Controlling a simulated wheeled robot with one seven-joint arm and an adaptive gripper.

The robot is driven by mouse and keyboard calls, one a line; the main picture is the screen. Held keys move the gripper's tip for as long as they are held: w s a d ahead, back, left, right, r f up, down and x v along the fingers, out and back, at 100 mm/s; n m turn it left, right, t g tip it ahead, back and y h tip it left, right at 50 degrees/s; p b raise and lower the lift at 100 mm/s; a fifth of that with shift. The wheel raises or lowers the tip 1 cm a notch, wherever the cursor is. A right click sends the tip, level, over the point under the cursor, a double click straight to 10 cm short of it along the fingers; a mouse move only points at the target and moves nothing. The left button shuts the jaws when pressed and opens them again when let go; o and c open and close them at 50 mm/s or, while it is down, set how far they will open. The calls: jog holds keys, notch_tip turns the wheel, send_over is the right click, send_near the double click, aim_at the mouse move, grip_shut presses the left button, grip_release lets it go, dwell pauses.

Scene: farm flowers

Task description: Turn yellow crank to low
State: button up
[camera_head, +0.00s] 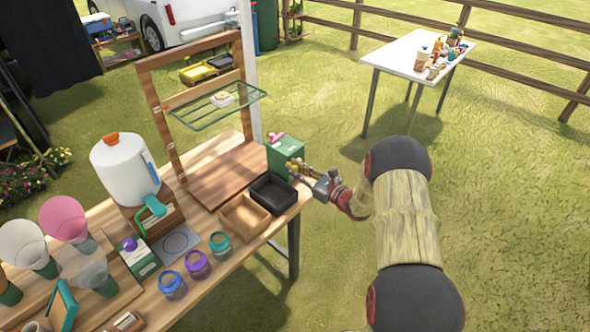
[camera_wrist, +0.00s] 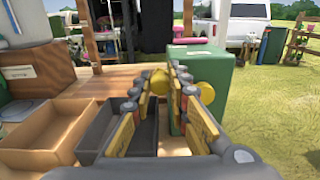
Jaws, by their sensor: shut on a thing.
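The green box (camera_head: 285,152) stands at the far right corner of the wooden workbench, and its side shows in the wrist view (camera_wrist: 207,68). The yellow crank (camera_wrist: 160,82) shows as a round yellow part between my fingertips. A second round yellow part (camera_wrist: 208,93) shows just right of my right finger, in front of the box. My gripper (camera_head: 304,172) is at the box's right front side, and its fingers (camera_wrist: 167,82) are shut on the crank. The fingers hide much of the crank, and I cannot read any low mark.
A black tray (camera_head: 273,193) and a brown wooden tray (camera_head: 243,217) sit beside the box, close to my gripper. A wooden frame with a green wire shelf (camera_head: 216,106) stands behind. A pink knob (camera_head: 276,139) is on the box top. Open grass lies right of the bench.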

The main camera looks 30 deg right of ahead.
grip_shut()
jog(key=shift+f, duration=0.15)
dwell(0.4)
jog(key=f+n+b, duration=0.1)
jog(key=n+b, duration=0.1)
jog(key=f+n+b, duration=0.2)
jog(key=n+b, duration=0.1)
jog(key=f+n+b, duration=0.1)
jog(key=n+b, duration=0.1)
jog(key=b, duration=0.1)
jog(key=shift+s+a+f+n, duration=0.2)
jog(key=shift+a+f+n, duration=0.1)
jog(key=shift+a+f, duration=0.1)
dwell(0.3)
jog(key=o, duration=0.8)
grip_release()
jog(key=shift+r, duration=0.1)
jog(key=shift+d, duration=0.1)
